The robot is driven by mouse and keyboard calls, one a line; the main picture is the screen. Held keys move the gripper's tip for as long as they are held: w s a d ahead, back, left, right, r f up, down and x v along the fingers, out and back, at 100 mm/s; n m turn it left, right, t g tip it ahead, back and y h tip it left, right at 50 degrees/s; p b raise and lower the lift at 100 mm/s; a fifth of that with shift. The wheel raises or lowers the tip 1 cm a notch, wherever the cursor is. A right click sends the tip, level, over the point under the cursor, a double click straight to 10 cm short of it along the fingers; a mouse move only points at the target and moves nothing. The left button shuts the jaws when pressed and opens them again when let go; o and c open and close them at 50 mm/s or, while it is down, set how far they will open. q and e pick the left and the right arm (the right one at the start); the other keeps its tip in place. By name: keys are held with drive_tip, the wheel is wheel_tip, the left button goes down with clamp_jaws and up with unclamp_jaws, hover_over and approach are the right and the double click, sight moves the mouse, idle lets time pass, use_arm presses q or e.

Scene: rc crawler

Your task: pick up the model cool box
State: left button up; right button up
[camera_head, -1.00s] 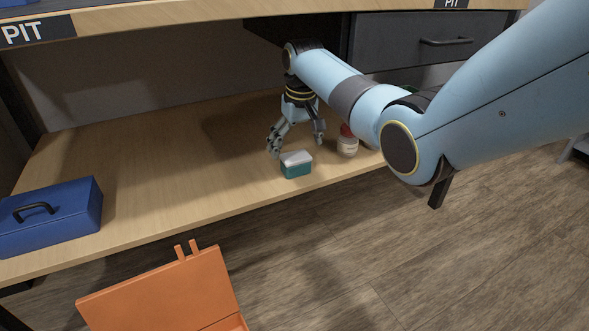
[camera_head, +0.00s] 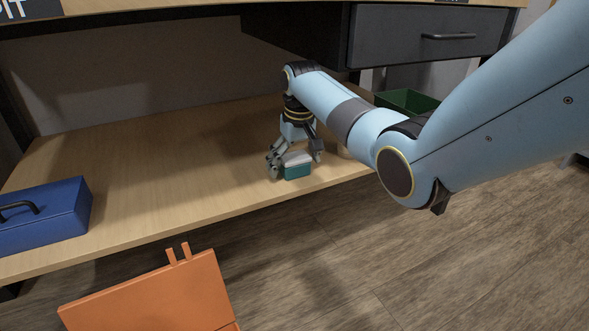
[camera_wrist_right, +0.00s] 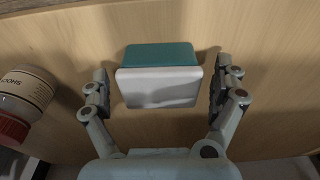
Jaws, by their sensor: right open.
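The model cool box, a small teal box with a pale grey-white lid, stands on the wooden shelf near its front edge in the head view (camera_head: 298,171). In the right wrist view the cool box (camera_wrist_right: 160,87) sits between the two fingers, with a gap on each side. My right gripper (camera_head: 296,168) is open and lowered around the box; in the wrist view it is also open (camera_wrist_right: 163,95). One finger hides part of the box's left side in the head view. My left gripper is not in view.
A bottle with a red cap (camera_wrist_right: 25,100) stands close beside the right gripper, mostly hidden by my arm in the head view. A blue toolbox (camera_head: 45,218) is on the shelf at left. An orange open case (camera_head: 155,297) is in front below. A green bin (camera_head: 407,101) is behind my arm.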

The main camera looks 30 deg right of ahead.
drive_tip(key=shift+c, duration=0.4)
drive_tip(key=c, duration=1.2)
